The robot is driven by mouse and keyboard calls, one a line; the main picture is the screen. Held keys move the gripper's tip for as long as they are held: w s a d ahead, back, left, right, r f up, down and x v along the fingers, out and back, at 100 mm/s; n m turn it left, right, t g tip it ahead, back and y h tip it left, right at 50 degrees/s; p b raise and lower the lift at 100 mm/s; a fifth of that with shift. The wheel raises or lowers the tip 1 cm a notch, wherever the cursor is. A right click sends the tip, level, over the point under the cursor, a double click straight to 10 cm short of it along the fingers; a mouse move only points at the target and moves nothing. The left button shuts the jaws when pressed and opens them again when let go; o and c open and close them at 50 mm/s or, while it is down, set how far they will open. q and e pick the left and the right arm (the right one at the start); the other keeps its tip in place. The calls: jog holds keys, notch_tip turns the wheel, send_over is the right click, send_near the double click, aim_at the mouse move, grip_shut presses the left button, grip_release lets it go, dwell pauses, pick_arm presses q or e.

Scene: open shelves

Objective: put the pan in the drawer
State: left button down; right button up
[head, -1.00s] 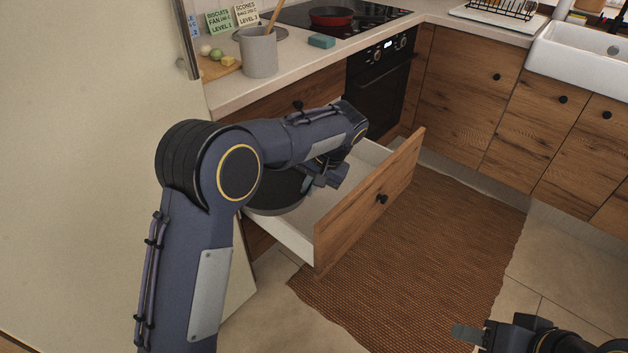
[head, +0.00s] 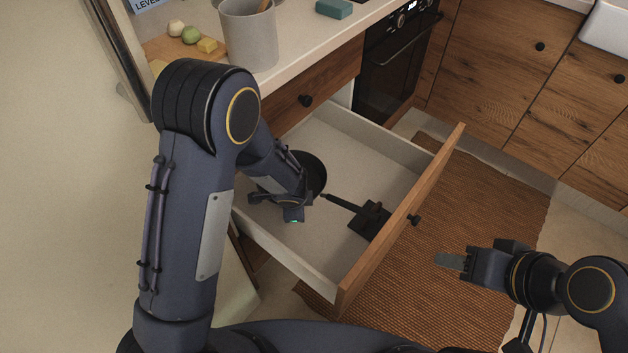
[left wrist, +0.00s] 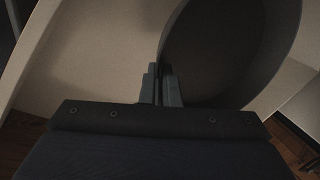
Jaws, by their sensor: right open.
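The dark round pan (head: 315,172) is at the open drawer (head: 398,226), towards its back, partly hidden by my left forearm. My left gripper (head: 292,214) points down inside the drawer outline. In the left wrist view, the pan (left wrist: 225,55) fills the upper right, and the left fingers (left wrist: 162,84) are close together on its rim. I cannot tell whether the pan touches the drawer floor. My right gripper (head: 450,260) is open and empty, in front of the drawer to the right.
A dark long-handled flat utensil (head: 370,220) lies in the drawer near its front. The counter above holds a grey utensil pot (head: 249,38), a board with small round foods, and a blue-green sponge (head: 333,9). A woven brown rug (head: 440,220) covers the floor.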

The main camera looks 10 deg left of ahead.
aim_at(298, 226)
pick_arm(q)
notch_tip(298, 226, down, 10)
jog(key=b, duration=0.8)
jog(key=shift+f+b, duration=0.1)
jog(key=shift+b, duration=0.2)
jog(key=c, duration=1.9)
grip_release()
jog(key=p+v, duration=0.6)
jog(key=v, duration=0.6)
jog(key=shift+p, duration=0.35)
jog(key=shift+a+r, duration=0.1)
jog(key=shift+r, duration=0.1)
